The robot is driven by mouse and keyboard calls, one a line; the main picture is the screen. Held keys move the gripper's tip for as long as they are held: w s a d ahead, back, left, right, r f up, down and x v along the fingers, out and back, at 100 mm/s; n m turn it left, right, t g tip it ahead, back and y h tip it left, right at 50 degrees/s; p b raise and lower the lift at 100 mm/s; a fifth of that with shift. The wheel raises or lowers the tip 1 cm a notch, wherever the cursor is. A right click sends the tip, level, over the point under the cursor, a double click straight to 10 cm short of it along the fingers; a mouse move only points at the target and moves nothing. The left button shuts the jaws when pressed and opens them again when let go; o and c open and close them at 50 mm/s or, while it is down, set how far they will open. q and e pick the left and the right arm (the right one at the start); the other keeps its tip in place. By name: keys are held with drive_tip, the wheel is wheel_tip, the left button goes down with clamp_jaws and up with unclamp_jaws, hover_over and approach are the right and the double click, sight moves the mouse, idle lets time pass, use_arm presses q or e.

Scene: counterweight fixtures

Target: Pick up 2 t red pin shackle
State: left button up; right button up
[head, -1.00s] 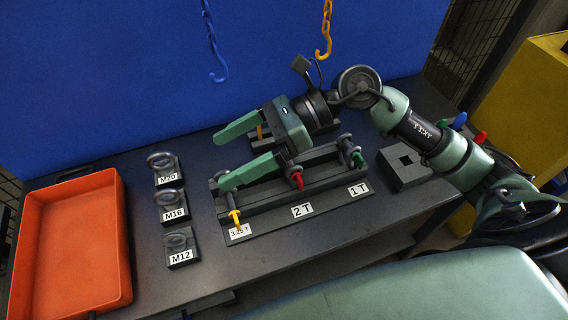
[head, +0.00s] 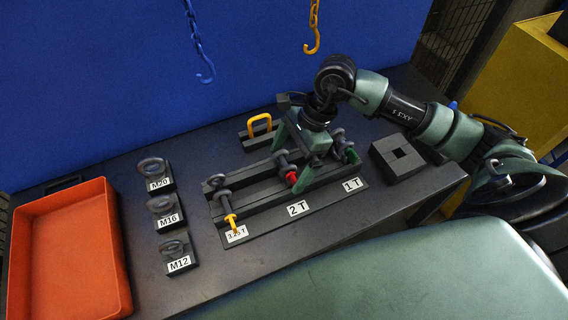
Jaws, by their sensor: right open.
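The red pin shackle (head: 290,177) stands in the middle slot of the dark rack (head: 258,203), behind the 2 T label (head: 298,208). Its dark bow reaches back and up from the red pin. My right gripper (head: 287,168) is open and points down over the rack, with one finger left of the shackle and the other just right of the red pin. I cannot tell whether a finger touches it. My left gripper is not in view.
A yellow-pin shackle (head: 229,215) stands left at 3.25 T, a green-pin one (head: 351,156) right at 1 T. A yellow handle (head: 260,124) is behind. Several eyebolts (head: 163,206) and an orange tray (head: 68,250) are left. Blue (head: 203,65) and yellow hooks (head: 312,40) hang above.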

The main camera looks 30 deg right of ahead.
drive_tip(key=shift+a+f, duration=0.15)
drive_tip(key=shift+f, duration=0.25)
drive_tip(key=c, duration=1.6)
drive_tip(key=shift+r, duration=0.2)
